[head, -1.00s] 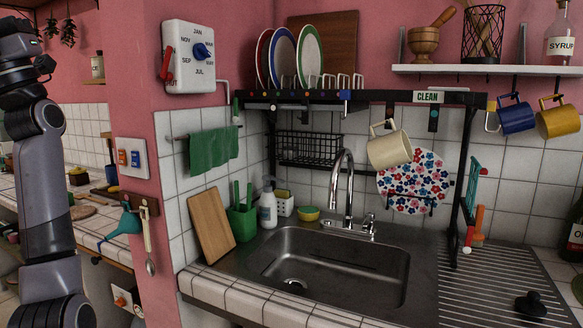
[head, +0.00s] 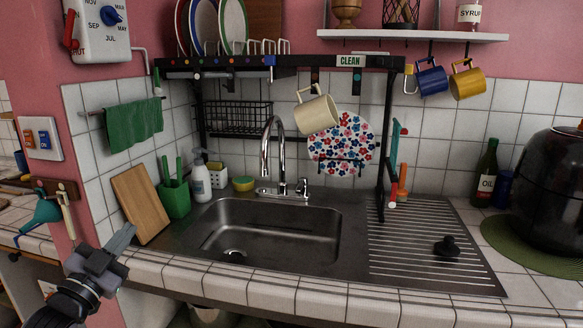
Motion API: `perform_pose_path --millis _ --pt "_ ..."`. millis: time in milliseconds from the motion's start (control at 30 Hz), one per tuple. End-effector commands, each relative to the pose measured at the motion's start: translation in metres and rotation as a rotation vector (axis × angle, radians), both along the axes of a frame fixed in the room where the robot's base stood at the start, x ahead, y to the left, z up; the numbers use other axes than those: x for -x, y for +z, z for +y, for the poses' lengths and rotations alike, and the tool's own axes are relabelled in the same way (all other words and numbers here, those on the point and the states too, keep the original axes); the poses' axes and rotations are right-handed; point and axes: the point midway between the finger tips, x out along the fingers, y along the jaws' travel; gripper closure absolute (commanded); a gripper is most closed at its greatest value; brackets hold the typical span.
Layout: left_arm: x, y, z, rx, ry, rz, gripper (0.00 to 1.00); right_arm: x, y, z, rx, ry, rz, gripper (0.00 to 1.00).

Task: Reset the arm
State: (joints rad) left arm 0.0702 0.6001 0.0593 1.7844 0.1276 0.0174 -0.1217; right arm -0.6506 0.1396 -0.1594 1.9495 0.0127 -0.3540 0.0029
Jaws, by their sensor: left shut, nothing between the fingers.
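My left gripper (head: 122,240) is at the lower left in the head view, in front of the tiled counter edge and below the wooden cutting board (head: 139,204). Its fingers are together with nothing between them, pointing up and to the right. My right gripper is not in view. The black dish rack (head: 300,63) with the CLEAN label stands over the sink (head: 268,236). A cream mug (head: 317,115) hangs from it, tilted.
A drying board with a black stopper (head: 447,246) lies right of the sink. A large black pot (head: 553,190) and an oil bottle (head: 485,175) stand at the right. A green utensil holder (head: 174,198) stands beside the cutting board. The tiled front counter edge (head: 330,303) is clear.

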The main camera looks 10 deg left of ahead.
Motion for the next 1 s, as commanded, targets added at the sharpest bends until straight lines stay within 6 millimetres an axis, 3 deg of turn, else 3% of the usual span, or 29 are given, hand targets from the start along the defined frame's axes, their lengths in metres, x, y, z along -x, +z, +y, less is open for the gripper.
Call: perform_pose_path --millis 33,200,300,500,667,1000 --pt "0.01 -0.039 -0.01 0.001 -0.012 0.096 1.0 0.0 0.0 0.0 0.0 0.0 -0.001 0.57" --pt "0.058 -0.154 -0.038 0.005 -0.038 0.395 1.0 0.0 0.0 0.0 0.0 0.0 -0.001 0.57" --pt "0.099 -0.212 -0.054 0.008 -0.05 0.564 1.0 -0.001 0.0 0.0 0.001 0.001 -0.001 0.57" --pt "0.185 -0.295 -0.079 0.015 -0.064 0.845 1.0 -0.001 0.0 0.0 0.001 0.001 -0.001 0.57" --pt "0.256 -0.339 -0.095 0.019 -0.072 1.037 1.0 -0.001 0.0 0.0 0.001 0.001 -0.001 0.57" --pt "0.251 -0.339 -0.163 0.35 -0.022 0.998 1.0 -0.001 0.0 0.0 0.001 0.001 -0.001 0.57"
